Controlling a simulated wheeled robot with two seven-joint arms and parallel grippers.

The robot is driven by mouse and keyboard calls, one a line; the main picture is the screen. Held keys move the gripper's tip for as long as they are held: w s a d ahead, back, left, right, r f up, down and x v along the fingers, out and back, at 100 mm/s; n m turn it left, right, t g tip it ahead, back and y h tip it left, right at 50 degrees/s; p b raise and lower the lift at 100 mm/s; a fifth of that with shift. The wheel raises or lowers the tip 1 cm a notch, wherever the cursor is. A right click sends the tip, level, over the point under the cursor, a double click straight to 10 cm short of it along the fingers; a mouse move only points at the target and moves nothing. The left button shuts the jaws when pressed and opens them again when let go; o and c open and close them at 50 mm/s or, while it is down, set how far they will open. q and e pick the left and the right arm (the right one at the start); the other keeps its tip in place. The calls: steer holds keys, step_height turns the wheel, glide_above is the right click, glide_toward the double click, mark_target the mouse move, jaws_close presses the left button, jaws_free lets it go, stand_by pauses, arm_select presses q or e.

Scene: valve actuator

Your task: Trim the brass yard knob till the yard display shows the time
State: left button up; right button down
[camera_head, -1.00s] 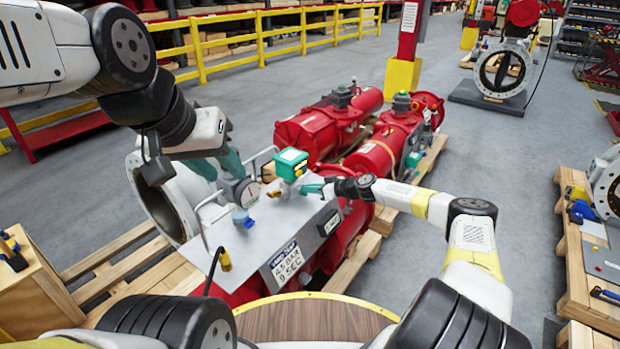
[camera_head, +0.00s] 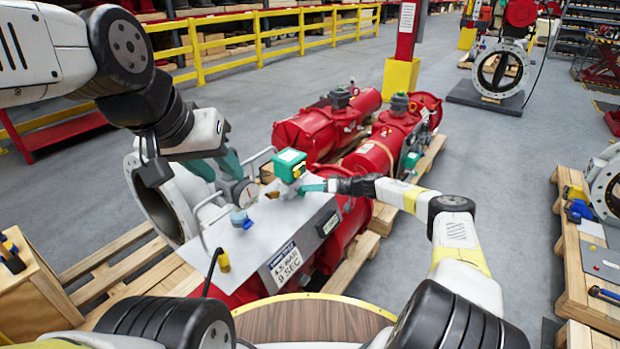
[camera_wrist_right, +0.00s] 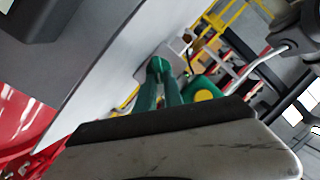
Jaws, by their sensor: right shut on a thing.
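The right gripper (camera_head: 306,188), with teal fingers, reaches in from the right to the sloping grey panel (camera_head: 262,245), just below a green box with yellow parts (camera_head: 289,165). In the right wrist view its fingers (camera_wrist_right: 156,66) come together at the pale panel; they are shut on a small part they hide, which seems to be the brass knob. The yard display cannot be made out. The left gripper (camera_head: 228,172) is over the panel's left side, by a round gauge (camera_head: 244,193); its fingertips are unclear.
A blue-grey fitting (camera_head: 240,218) and a label reading 4.5 BAR 9 SEC (camera_head: 286,265) are on the panel. Bent metal rails stand along its left side. Red actuators (camera_head: 315,130) lie behind. A large flange ring (camera_head: 165,200) stands at left.

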steer(key=c, duration=1.5)
jaws_free()
steer(key=shift+o, duration=0.2)
steer(key=v, duration=0.8)
steer(key=shift+a, duration=0.1)
